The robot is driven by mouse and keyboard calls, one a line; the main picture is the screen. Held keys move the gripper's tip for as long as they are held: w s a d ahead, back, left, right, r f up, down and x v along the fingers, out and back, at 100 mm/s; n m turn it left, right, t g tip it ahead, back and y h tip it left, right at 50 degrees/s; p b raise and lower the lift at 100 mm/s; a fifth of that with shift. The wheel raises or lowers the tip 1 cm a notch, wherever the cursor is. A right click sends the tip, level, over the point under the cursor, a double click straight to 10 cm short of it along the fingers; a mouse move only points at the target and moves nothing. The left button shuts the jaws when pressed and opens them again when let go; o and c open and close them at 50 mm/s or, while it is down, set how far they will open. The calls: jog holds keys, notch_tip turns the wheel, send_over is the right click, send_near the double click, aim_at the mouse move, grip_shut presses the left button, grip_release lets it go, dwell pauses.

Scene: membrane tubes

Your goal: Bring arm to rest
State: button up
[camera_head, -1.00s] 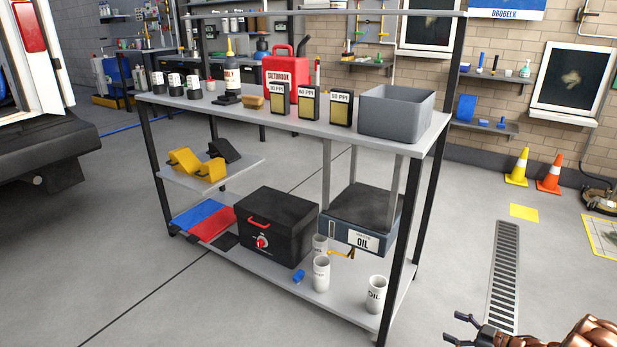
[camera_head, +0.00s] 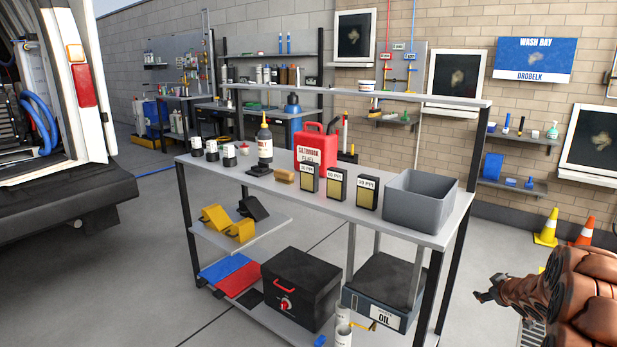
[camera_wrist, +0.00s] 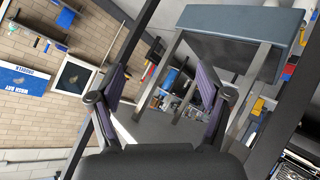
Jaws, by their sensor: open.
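My arm, with brown-copper links, reaches in from the right edge of the head view. My gripper (camera_head: 487,291) is at its left end, in the free space right of the shelf rack (camera_head: 459,215). In the wrist view my gripper (camera_wrist: 160,108) shows two fingers spread well apart, with nothing between them. The view there is tilted, with the underside of a blue-grey box (camera_wrist: 236,20) and dark rack posts beyond the fingers. In the head view the gripper is small and partly hidden by the arm.
The rack's top holds a grey bin (camera_head: 420,200), a red fuel can (camera_head: 314,150) and filter boxes (camera_head: 337,184). Lower down are a black box (camera_head: 300,288) and an oil box (camera_head: 378,290). Cones (camera_head: 546,228) stand by the wall.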

jog(key=s+a+r+m+g+h+p, duration=0.1)
jog(key=s+a+r+g+p, duration=0.1)
jog(key=s+a+r+p, duration=0.4)
jog(key=s+a+r+m+g+h+p, duration=0.1)
jog(key=s+a+r+m, duration=0.15)
jog(key=r, duration=0.55)
jog(key=s+a+r+m+g+p, duration=0.1)
jog(key=s+a+r+g+p, duration=0.1)
jog(key=s+a+r+p, duration=0.4)
jog(key=s+a+r+g+y+p, duration=0.1)
jog(key=s+a+r+g+p, duration=0.1)
jog(key=s+a, duration=0.6)
jog(key=s+a+r+g+y+p, duration=0.2)
jog(key=s+a+r, duration=0.4)
jog(key=s, duration=0.8)
jog(key=s+a+r+g+y+p, duration=0.1)
jog(key=s+a+r+g+p, duration=0.2)
jog(key=s+a, duration=0.7)
notch_tip(320, 180, up, 2)
jog(key=shift+s+a+r+g+y+p, duration=0.1)
jog(key=shift+s+a+g+y+p, duration=0.25)
jog(key=shift+s+p, duration=0.75)
jog(key=shift+w, duration=0.15)
